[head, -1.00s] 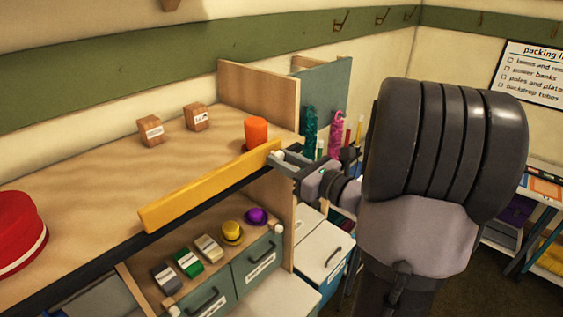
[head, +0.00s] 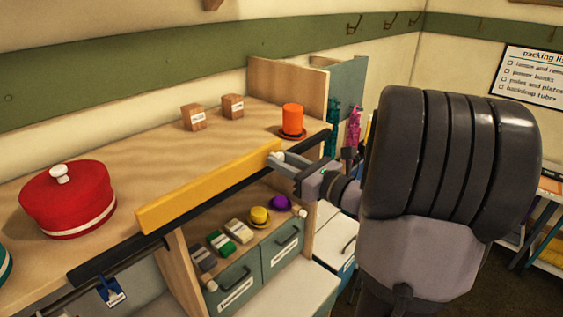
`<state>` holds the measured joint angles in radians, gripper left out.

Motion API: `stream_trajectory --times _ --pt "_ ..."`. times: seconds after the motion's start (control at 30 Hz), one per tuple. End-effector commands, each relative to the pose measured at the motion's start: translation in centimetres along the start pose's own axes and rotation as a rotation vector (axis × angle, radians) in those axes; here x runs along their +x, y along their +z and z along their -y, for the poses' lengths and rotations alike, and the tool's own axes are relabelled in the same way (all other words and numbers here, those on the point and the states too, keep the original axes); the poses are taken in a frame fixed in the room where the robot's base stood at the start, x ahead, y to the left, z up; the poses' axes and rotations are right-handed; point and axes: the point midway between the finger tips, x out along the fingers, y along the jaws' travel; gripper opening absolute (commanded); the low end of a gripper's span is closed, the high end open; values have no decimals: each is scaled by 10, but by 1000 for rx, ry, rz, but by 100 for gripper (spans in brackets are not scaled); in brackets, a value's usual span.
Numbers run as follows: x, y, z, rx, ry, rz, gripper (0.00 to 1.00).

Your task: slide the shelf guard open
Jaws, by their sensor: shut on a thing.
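The shelf guard (head: 205,188) is a long yellow bar standing along the front edge of the wooden shelf top (head: 150,150). My gripper (head: 281,160) is shut at the guard's right end, in the middle of the head view; the fingers hide the exact grip. An orange top hat (head: 292,121) stands on the shelf to the right of the guard's end, its brim in view and the front edge before it bare. The black rail (head: 115,260) runs along the shelf front and shows beyond the guard's left end.
A red round box (head: 68,205) with a white knob stands at the left of the shelf. Two small brown boxes (head: 194,117) stand behind the guard. Below are drawers (head: 282,250) and a cubby with small hats and blocks. A wooden end panel (head: 288,88) closes the right end.

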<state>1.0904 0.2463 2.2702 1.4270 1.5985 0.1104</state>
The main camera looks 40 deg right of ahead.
Motion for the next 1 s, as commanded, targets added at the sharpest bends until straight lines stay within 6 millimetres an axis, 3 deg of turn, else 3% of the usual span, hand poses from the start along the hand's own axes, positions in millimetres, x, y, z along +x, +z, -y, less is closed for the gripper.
stream_trajectory --times 0.1,0.13,0.2,0.23,0.53,0.63,0.77,1.0 --pt "0 1 0 1 -1 3 0" --pt "0 1 0 1 -1 3 32" --pt "0 1 0 1 -1 2 46" --pt "0 1 0 1 -1 2 48" --pt "-1 0 0 1 -1 1 48" --pt "-11 0 1 0 -4 2 48" --pt "-44 -2 2 -1 -8 3 48" --pt "-123 -3 2 1 -9 1 48"
